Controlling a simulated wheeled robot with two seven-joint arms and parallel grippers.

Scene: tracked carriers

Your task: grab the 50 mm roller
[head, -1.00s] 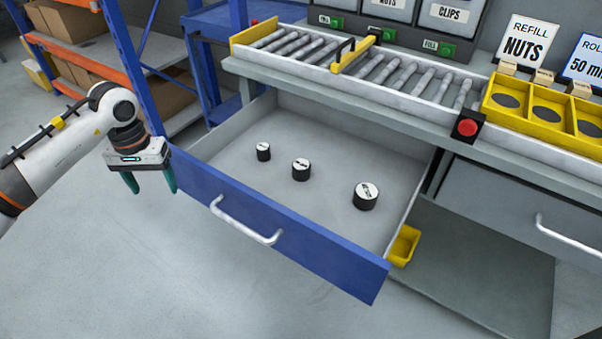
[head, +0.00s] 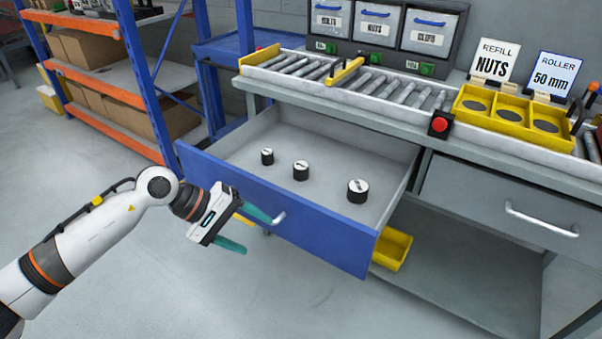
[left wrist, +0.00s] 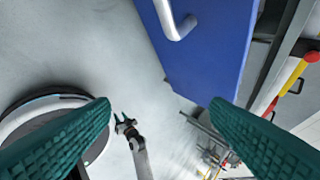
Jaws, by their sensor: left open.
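Three black rollers with white tops stand upright in the open blue-fronted drawer (head: 240,147): a small one (head: 267,157) at left, a middle one (head: 301,171), and the largest (head: 357,191) at right. Their top markings are too small to read, so I cannot tell which is 50 mm. My left gripper (head: 257,236) is open and empty, outside the drawer front by its handle (head: 280,218), which it partly hides. The left wrist view shows its spread fingers (left wrist: 160,103) and the drawer front, but no roller. My right gripper (left wrist: 121,116) shows small there, its fingers apart.
A "ROLLER 50 mm" sign (head: 554,76) and a "REFILL NUTS" sign (head: 493,60) stand behind a yellow tray (head: 490,112) on the conveyor. A red button (head: 439,124) is on the bench edge. A yellow bin (head: 392,250) sits below the drawer. Orange-blue shelving stands left.

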